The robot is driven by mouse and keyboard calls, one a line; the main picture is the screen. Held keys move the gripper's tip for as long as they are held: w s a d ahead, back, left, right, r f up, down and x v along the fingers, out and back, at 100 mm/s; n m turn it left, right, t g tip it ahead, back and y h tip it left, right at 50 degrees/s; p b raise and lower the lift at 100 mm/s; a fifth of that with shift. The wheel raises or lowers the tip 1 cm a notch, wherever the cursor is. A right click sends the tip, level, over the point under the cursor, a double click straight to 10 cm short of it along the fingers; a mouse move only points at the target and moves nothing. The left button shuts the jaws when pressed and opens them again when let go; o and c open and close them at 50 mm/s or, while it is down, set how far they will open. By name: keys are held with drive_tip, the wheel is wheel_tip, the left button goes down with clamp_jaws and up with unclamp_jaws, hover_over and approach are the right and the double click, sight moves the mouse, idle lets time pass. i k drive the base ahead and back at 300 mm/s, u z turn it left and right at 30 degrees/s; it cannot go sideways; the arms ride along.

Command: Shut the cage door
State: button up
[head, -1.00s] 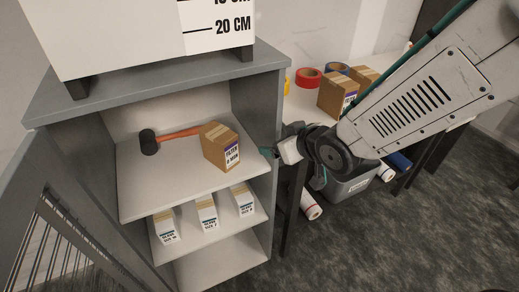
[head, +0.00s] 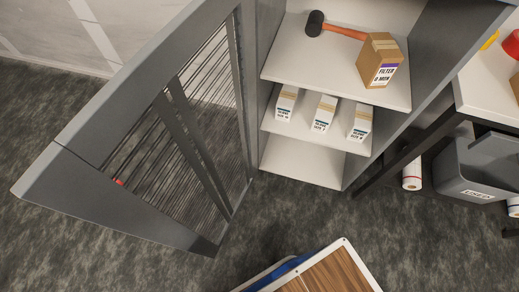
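The cage door (head: 176,132) is a grey frame with a mesh of thin dark bars, at the left in the head view. It stands wide open, swung out from the left side of the grey cabinet (head: 434,60). A small red mark (head: 118,182) shows near the door's outer edge. The cabinet front is uncovered and its shelves are in plain sight. My gripper is out of the frame, so its fingers and how far it is from the door cannot be seen.
A mallet (head: 335,27) and a filter box (head: 380,60) lie on the upper shelf; several small white boxes (head: 323,112) stand below. A grey bin (head: 478,165) and white rolls (head: 412,174) are at right. A wood-topped surface (head: 325,272) is at the bottom.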

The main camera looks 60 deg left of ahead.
sight(66, 178)
drive_tip(key=z, duration=0.3)
drive_tip(key=k, duration=1.25)
drive_tip(key=u, duration=1.4)
drive_tip(key=k, duration=0.75)
drive_tip(key=u, duration=0.95)
drive_tip(key=i, duration=0.5)
drive_tip(key=z, duration=0.05)
